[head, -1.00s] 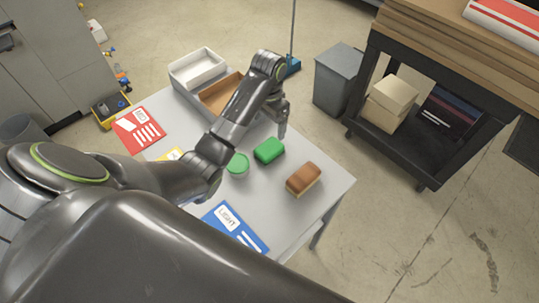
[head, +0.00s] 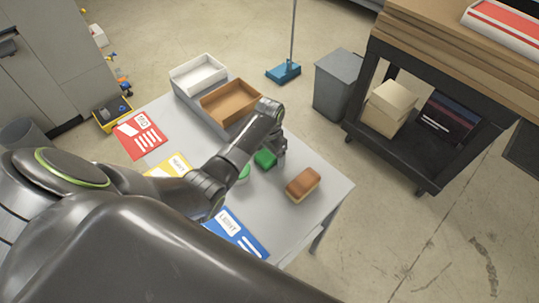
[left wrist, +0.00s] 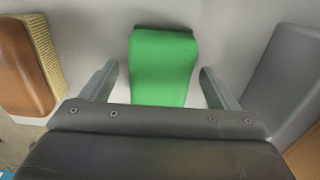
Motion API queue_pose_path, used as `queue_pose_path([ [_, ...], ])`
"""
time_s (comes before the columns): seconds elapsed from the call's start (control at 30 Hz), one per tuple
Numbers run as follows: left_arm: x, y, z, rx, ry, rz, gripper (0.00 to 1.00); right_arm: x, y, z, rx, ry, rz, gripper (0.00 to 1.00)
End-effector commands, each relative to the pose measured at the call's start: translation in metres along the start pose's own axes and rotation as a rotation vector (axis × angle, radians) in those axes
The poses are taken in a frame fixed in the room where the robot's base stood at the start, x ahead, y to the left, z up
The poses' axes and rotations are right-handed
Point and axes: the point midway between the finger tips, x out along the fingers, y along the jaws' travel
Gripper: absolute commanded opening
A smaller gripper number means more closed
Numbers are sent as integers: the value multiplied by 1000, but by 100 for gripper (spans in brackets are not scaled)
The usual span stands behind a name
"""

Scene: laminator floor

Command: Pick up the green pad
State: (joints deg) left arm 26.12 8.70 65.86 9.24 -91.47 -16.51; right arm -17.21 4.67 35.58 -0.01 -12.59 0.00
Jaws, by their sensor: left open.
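The green pad (head: 264,158) lies on the grey table, partly hidden by my left gripper (head: 281,156) in the head view. In the left wrist view the green pad (left wrist: 163,58) sits centred between the two fingers of my left gripper (left wrist: 158,70). The fingers are open, with a gap on each side of the pad. The pad's near end is hidden behind the gripper body. My right gripper is not in view.
A brown-topped sponge block (head: 303,184) lies right of the pad. A brown tray (head: 230,101) and white tray (head: 198,74) stand at the back. Red (head: 140,134), yellow (head: 168,165) and blue (head: 237,232) cards lie on the table (head: 325,190).

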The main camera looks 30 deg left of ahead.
Motion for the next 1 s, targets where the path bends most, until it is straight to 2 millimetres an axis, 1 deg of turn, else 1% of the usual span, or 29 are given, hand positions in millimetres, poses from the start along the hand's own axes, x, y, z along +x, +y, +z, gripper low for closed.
queue_pose_path([
  [0.27,3,0,0,0,1,0,82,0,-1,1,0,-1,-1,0],
  [0.37,3,0,0,0,1,0,70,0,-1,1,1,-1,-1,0],
  [0.63,2,0,0,0,1,0,35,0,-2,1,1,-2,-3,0],
  [0.67,2,0,0,0,1,0,33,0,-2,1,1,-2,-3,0],
  [0.87,2,0,0,0,1,0,33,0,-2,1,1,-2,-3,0],
  [1.0,-6,0,-1,0,3,-1,33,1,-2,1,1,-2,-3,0],
])
